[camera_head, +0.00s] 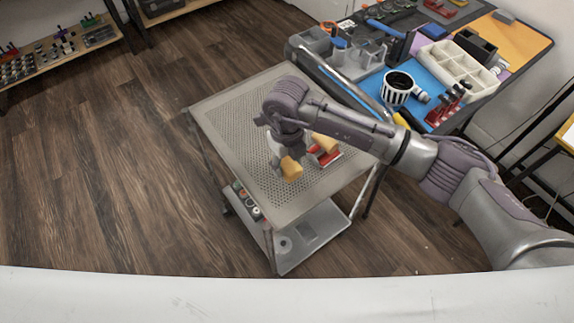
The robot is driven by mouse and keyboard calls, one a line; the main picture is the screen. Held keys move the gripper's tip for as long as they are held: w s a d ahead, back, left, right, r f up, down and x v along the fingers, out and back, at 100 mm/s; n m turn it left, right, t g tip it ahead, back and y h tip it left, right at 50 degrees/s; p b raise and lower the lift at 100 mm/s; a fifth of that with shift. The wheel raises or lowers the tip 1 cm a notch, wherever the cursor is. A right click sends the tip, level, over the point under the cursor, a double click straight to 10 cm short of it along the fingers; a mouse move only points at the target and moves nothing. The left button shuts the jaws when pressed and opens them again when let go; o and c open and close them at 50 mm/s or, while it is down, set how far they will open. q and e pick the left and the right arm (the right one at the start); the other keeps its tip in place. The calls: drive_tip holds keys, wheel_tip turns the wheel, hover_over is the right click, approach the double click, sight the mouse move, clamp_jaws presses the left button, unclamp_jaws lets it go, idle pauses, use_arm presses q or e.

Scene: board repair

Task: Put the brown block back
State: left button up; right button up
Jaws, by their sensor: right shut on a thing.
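My right gripper (284,156) comes in from the right and points down over the perforated top of a grey cart (222,122). It is shut on the brown block (291,169), a yellowish-brown piece showing at its fingertips. I cannot tell whether this block touches the cart top. A second piece of similar tan colour (325,142) is just right of the gripper, beside or on a red and white object (325,157). My arm and gripper partly hide these things. My left gripper is out of view.
Behind the cart, a workbench holds a blue mat (425,75), a striped cup (397,88), a white compartment tray (455,66) and several tools. The cart's lower shelf (312,236) holds small parts. The cart top's left side is clear.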

sight(287, 162)
wheel_tip(287, 162, down, 2)
drive_tip(key=shift+f, duration=0.1)
drive_tip(key=o, duration=1.1)
drive_tip(key=shift+r, duration=0.5)
wheel_tip(287, 162, up, 11)
drive_tip(key=shift+r+b, duration=0.1)
drive_tip(key=shift+b, duration=0.5)
